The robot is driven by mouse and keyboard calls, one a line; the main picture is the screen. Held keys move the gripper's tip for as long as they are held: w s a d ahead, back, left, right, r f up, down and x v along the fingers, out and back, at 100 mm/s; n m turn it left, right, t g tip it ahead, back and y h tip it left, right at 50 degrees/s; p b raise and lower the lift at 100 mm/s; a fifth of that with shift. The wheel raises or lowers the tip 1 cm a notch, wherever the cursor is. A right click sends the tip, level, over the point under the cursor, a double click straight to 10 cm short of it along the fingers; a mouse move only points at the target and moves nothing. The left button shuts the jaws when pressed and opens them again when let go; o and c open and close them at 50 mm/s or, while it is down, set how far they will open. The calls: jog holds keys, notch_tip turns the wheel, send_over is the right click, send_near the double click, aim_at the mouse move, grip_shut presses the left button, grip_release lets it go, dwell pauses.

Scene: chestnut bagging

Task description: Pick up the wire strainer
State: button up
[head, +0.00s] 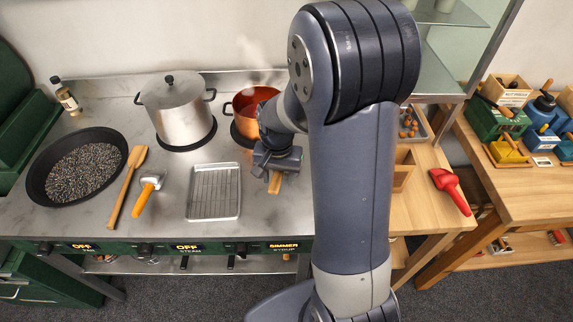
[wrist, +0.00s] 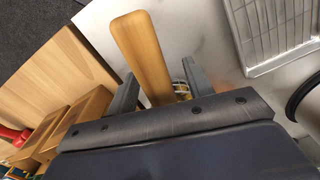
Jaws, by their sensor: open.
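A flat wooden handle (wrist: 144,50), which looks like that of the wire strainer, lies between my gripper's two fingers in the wrist view. Its end also shows below my gripper in the head view (head: 274,184). A bit of wire shows beside it near the right finger; the rest of the strainer is hidden behind my gripper. My gripper (wrist: 158,72) is open, with a finger on each side of the handle and a visible gap at each side. In the head view my gripper (head: 275,168) is over the right part of the steel counter.
A copper pot (head: 240,104) stands close behind my gripper. A wire rack tray (head: 214,217) lies to its left. A lidded steel pot (head: 176,112), wooden spatula (head: 124,192), orange-handled tool (head: 146,195) and dark pan (head: 34,190) are farther left. A red scoop (head: 447,187) lies on the wooden table at right.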

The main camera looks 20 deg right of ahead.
jog(key=shift+f, duration=0.1)
grip_shut()
dwell(0.5)
